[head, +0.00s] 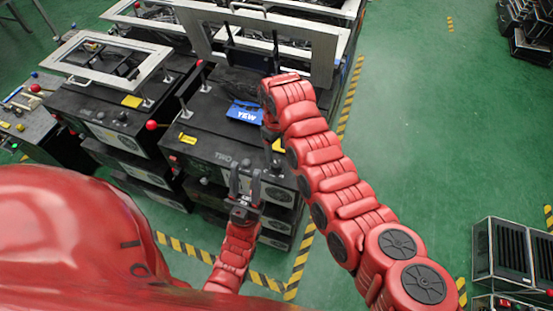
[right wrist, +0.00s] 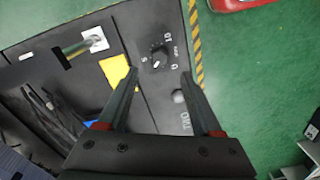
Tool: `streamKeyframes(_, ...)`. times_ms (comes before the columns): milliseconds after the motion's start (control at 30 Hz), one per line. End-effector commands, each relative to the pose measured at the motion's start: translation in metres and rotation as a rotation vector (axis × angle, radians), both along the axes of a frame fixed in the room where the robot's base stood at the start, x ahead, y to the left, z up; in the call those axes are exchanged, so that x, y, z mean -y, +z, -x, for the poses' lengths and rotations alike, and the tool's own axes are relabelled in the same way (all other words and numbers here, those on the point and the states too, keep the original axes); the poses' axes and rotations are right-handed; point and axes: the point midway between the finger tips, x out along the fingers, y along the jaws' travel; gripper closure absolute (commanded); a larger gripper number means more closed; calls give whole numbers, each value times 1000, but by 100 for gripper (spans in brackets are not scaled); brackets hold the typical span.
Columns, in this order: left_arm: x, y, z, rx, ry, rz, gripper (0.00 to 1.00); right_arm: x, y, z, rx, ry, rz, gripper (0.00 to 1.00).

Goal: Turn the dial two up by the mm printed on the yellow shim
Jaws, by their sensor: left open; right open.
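The dial (right wrist: 159,56) is a black knob with a white pointer mark and a printed scale of 0, 5 and 10 mm, on the black top of the fixture marked TWO (head: 225,159). My right gripper (right wrist: 160,72) is open, its fingers either side of the dial in the picture; contact cannot be told. A yellow piece (right wrist: 116,74), possibly the shim, lies beside the left finger; no print is readable on it. It shows partly behind my right arm in the head view (head: 279,146). My left gripper (head: 245,171) is open and empty in front of the fixture.
A blue item lettered YEW (head: 243,113) lies on the fixture top. A neighbouring fixture (head: 112,112) on the left carries another yellow piece (head: 132,101) and a red-knobbed lever (head: 151,125). A round grey knob (right wrist: 179,96) is near the right finger.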

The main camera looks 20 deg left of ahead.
Motion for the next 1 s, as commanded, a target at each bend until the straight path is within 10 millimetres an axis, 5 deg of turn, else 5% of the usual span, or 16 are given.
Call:
streamKeyframes(400, 0, 4, 0, -1, 0, 0, 60, 1, -63, 1, -2, 1, 3, 33)
streamKeyframes(900, 0, 2, 0, 0, 0, 0, 60, 0, -73, 0, 1, -2, -2, 33)
streamKeyframes(1000, 0, 2, 0, 0, 0, 0, 60, 0, -73, 0, 1, -2, -2, 49)
